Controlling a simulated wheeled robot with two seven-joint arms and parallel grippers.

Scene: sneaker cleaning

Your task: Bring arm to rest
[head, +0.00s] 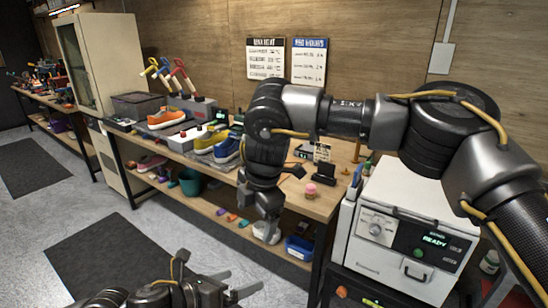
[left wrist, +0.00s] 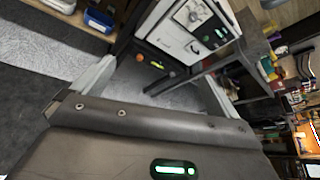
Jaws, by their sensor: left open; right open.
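My left gripper (head: 247,284) is low in the head view, over the grey floor in front of the workbench (head: 190,156). Its two fingers are spread and empty. In the left wrist view its pale fingers (left wrist: 155,80) stand wide apart with nothing between them. My right arm reaches in from the right across the bench. Its gripper (head: 266,212) hangs down at the bench's front edge; its fingers are hard to make out, and no held object shows. An orange sneaker (head: 166,119), a yellow sneaker (head: 205,139) and a blue sneaker (head: 228,149) stand on the bench.
A white machine (head: 409,225) with a green READY display stands at the right, near my right arm. A pink item (head: 311,190) sits near the bench edge. A blue bin (head: 299,247) and a teal bucket (head: 190,182) are on the lower shelf. The floor mat (head: 105,250) is clear.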

